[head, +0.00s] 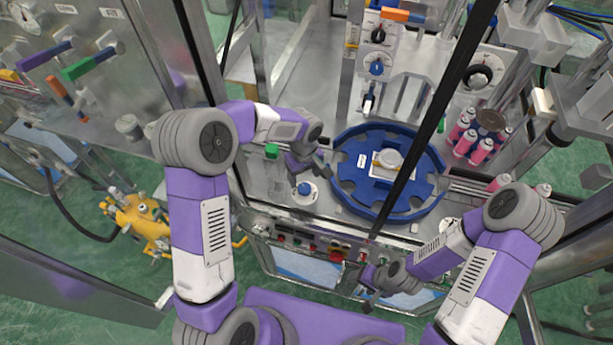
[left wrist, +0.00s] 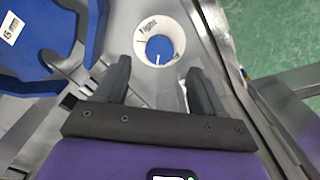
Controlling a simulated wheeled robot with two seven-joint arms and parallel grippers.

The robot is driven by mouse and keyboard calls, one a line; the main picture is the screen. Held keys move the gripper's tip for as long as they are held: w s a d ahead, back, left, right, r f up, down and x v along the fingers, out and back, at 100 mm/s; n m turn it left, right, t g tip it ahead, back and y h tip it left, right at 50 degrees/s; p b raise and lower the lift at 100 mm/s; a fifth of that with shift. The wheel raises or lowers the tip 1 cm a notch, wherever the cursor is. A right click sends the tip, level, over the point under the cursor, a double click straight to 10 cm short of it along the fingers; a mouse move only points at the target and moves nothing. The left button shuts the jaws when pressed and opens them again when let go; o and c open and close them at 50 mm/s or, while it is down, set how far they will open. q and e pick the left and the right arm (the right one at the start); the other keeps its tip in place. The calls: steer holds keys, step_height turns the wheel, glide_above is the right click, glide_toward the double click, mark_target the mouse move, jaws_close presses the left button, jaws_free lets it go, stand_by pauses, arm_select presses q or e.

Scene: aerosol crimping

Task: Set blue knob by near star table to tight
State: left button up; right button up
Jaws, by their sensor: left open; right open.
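The blue knob (head: 304,189) sits on a round white dial at the left of the blue star table (head: 346,192). In the left wrist view the knob (left wrist: 159,48) is at the top middle, with its white pointer mark toward the bottom of the picture. My left gripper (head: 308,173) is open and empty, close to the knob. In the left wrist view its two fingers (left wrist: 158,73) point toward the dial, one on each side, with the knob ahead between them and apart from both. My right gripper (head: 366,288) is open and empty in front of the machine's front panel.
A green-capped part (head: 272,151) stands left of my left gripper. Pink cans (head: 481,150) stand at the right. A panel with another blue knob (head: 376,67) is at the back. A dark frame post crosses over the star table. A red button (head: 336,256) is on the front panel.

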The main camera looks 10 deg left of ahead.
mark_target(304, 188)
arm_select(q)
step_height(304, 188, down, 6)
steer(key=shift+f, duration=0.1)
steer(key=c, duration=1.1)
